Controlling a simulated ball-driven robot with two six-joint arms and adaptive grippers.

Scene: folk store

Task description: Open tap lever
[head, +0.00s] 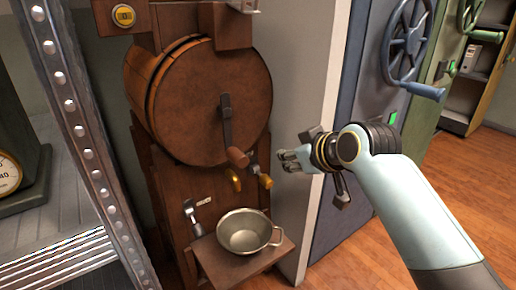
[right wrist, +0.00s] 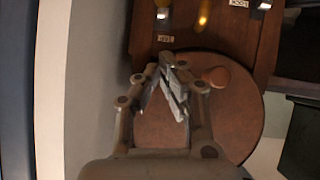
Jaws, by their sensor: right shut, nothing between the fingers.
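I cannot tell surely which piece is the tap lever. My right gripper (head: 286,159) is shut and empty, to the right of the yellow-tipped lever and apart from it. It also shows in the right wrist view (right wrist: 172,62). My left gripper is out of view.
A crank with a wooden handle (head: 237,157) is on the barrel's front. A metal cup (head: 245,232) stands on a small wooden shelf (head: 225,268). A grey lever (head: 192,216) is left of it. A perforated metal post (head: 75,110) stands at left; a blue handwheel (head: 408,45) at right.

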